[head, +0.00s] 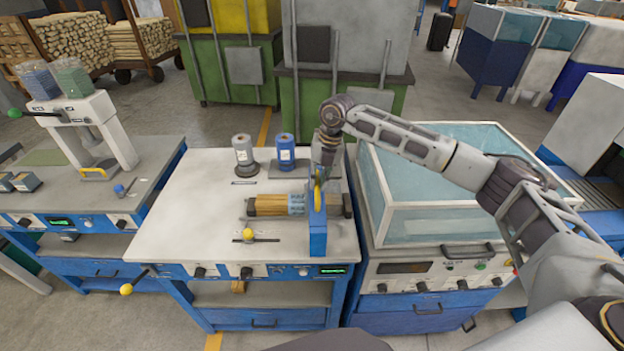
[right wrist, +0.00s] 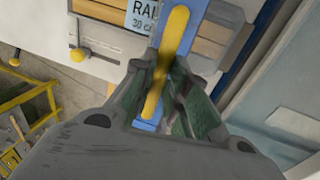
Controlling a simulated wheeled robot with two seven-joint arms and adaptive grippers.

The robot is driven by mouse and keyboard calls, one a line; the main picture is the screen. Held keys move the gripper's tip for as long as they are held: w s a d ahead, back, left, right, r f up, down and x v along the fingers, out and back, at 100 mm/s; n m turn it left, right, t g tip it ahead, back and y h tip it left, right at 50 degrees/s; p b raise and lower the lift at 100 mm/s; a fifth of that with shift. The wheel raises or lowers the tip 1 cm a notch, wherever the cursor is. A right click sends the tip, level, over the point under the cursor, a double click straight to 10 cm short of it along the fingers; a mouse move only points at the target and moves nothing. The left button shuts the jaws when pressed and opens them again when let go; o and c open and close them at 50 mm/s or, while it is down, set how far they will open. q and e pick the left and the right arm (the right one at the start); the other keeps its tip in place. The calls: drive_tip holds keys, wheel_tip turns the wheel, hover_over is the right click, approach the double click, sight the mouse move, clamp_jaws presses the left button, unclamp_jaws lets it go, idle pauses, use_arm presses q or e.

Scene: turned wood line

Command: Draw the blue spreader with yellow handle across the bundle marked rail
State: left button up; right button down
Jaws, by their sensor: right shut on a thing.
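The blue spreader (head: 317,238) has a yellow handle (head: 317,196) on top. My right gripper (head: 319,172) is shut on the handle; the right wrist view shows the fingers closed around the yellow handle (right wrist: 175,42). The bundle (head: 270,210) of wooden sticks lies crosswise on the white-topped bench, with a light blue label (head: 296,204). In the right wrist view the label (right wrist: 142,14) shows "RA" and part of a number, the rest hidden. The spreader stands over the bundle's right part, just right of the label. I cannot tell whether it touches the sticks. My left gripper is not in view.
A grey canister (head: 243,155) and a blue canister (head: 286,153) stand behind the bundle. A yellow-knobbed lever (head: 247,235) is in front of it. A glass-topped cabinet (head: 430,205) adjoins on the right. The bench top (head: 190,215) left of the bundle is clear.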

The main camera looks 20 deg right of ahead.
drive_tip(key=s+d, duration=0.2)
drive_tip(key=d, duration=0.5)
drive_tip(key=shift+d+b, duration=0.2)
drive_tip(key=shift+b, duration=0.25)
drive_tip(key=c, duration=1.7)
unclamp_jaws()
drive_tip(key=shift+d, duration=0.1)
drive_tip(key=shift+o, duration=1.4)
drive_tip(key=shift+s+d, duration=0.1)
wheel_tip(320, 180, up, 12)
drive_tip(key=d, duration=0.2)
drive_tip(key=shift+s, duration=0.3)
